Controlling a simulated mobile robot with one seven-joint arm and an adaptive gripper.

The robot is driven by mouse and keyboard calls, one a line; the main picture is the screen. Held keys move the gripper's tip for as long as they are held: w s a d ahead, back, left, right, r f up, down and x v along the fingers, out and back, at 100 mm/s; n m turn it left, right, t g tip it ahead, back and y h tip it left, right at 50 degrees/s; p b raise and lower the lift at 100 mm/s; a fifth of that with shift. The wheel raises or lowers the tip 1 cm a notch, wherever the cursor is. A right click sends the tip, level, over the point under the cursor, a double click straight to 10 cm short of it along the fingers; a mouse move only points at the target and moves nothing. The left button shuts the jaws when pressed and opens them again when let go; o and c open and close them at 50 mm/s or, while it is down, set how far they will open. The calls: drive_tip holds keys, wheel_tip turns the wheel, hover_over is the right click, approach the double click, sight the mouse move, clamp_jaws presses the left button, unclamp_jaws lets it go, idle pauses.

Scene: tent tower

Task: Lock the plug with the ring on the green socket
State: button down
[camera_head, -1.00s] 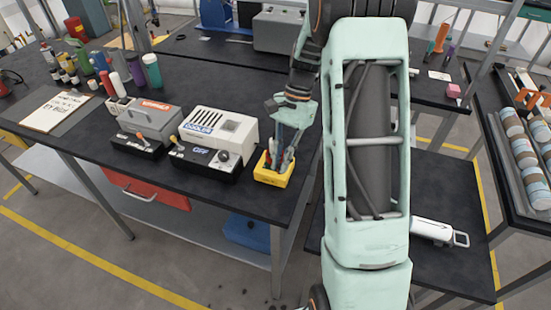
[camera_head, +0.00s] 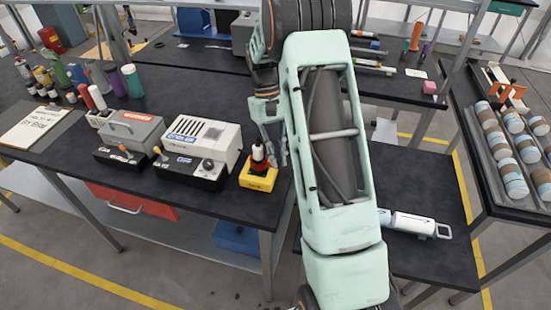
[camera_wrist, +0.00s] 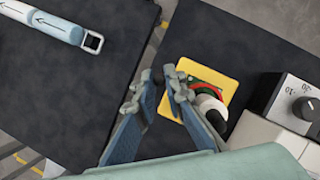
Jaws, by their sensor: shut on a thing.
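A yellow box (camera_head: 258,179) stands at the right end of the table, and also shows in the wrist view (camera_wrist: 228,79). A plug (camera_head: 258,157) with dark, red and white parts stands upright on it. In the wrist view the plug's pale end (camera_wrist: 211,104) sits beside green and red rims (camera_wrist: 204,84), which it partly hides. Whether the ring is locked cannot be told. My gripper (camera_wrist: 159,76) is just beside the plug, its fingers close together. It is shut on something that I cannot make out. In the head view my gripper (camera_head: 275,143) is right of the plug.
A white device with a dial (camera_head: 205,150) stands close left of the box, with a grey device (camera_head: 130,135) further left. A lower dark table on the right holds a white and blue cylinder with a handle (camera_head: 413,224). The table's front edge is near the box.

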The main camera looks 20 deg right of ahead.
drive_tip(key=shift+w+d+n, duration=0.15)
drive_tip(key=shift+w+n, duration=0.2)
drive_tip(key=shift+n, duration=0.35)
drive_tip(key=shift+r+h, duration=0.1)
drive_tip(key=shift+h, duration=0.2)
drive_tip(key=c, duration=2)
unclamp_jaws()
drive_tip(key=v, duration=1.2)
